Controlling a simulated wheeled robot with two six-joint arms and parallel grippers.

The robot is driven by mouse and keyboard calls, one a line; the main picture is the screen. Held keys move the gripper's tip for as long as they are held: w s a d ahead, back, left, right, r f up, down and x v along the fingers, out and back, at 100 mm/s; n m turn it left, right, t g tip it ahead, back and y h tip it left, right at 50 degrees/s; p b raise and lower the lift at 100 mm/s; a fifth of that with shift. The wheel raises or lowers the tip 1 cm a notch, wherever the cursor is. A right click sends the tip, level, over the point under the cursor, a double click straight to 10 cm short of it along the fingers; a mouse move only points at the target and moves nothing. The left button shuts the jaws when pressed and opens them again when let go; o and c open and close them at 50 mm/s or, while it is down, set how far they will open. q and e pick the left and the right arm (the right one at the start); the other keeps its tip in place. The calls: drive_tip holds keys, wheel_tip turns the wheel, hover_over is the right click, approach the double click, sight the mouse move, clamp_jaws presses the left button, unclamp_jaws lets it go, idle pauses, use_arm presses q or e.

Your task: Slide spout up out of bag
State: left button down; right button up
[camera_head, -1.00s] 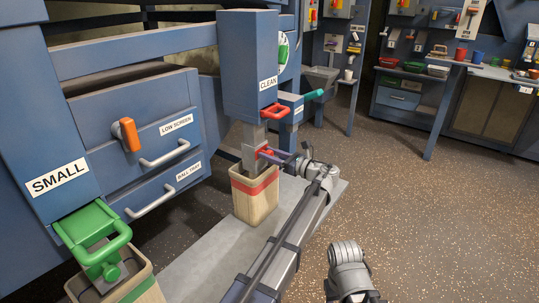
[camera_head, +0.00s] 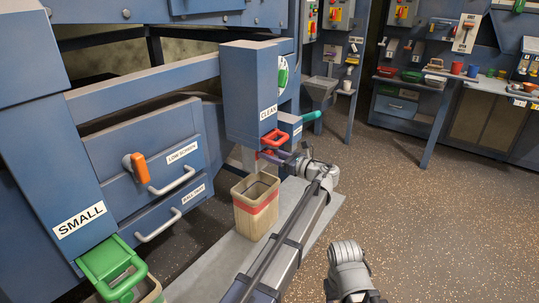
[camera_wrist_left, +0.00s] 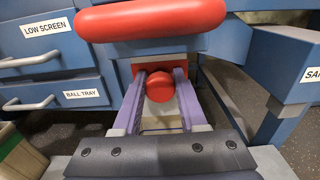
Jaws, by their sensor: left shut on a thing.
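The grey metal spout (camera_head: 249,158) hangs below the blue chute marked CLEAN (camera_head: 250,95). Its visible lower end is above the mouth of the tan bag with a red band (camera_head: 256,222), and the bag's open top shows. My left gripper (camera_head: 274,157) reaches in from the right side of the spout. In the left wrist view, its two purple fingers are shut on the round red knob (camera_wrist_left: 160,87) on the spout. A red bar handle (camera_head: 275,138) sits just above; it fills the top of the left wrist view (camera_wrist_left: 150,20). My right gripper is not in view.
A green spout handle (camera_head: 108,262) stands below the SMALL chute at lower left. Drawers with silver handles (camera_head: 172,180) are left of the bag. The bag stands on a grey platform (camera_head: 205,270). Open speckled floor lies to the right.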

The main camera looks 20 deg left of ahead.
use_arm(q)
drive_tip(key=shift+c, duration=2.4)
unclamp_jaws()
drive_tip(key=shift+r, duration=0.2)
drive_tip(key=v, duration=0.7)
drive_tip(key=shift+d, duration=0.4)
drive_tip(key=shift+s, duration=0.15)
